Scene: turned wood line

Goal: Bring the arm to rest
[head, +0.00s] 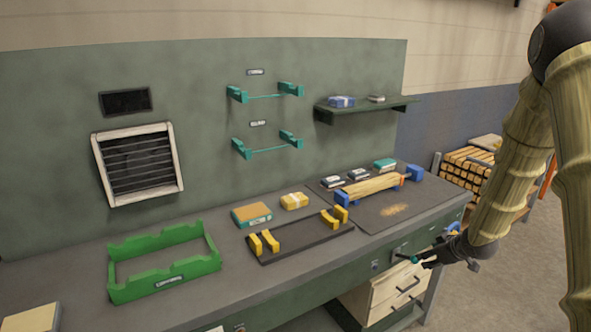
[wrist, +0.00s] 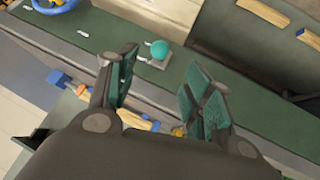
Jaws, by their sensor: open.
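My gripper (head: 428,261) is at the right of the head view, low in front of the bench's front edge. My arm comes down to it from the upper right. In the wrist view my gripper (wrist: 166,85) has its two green-padded fingers spread apart, with nothing held between them. A round teal knob (wrist: 160,50) on a pale plate shows beyond the fingertips in the wrist view. I cannot tell its exact distance from the fingers.
The bench (head: 80,268) carries a green open frame (head: 165,289), a black tray (head: 300,243) with yellow supports, and a wooden piece (head: 370,187) on blue supports. A drawer unit (head: 382,298) stands below, near my gripper. A wood stack (head: 465,170) stands behind my arm.

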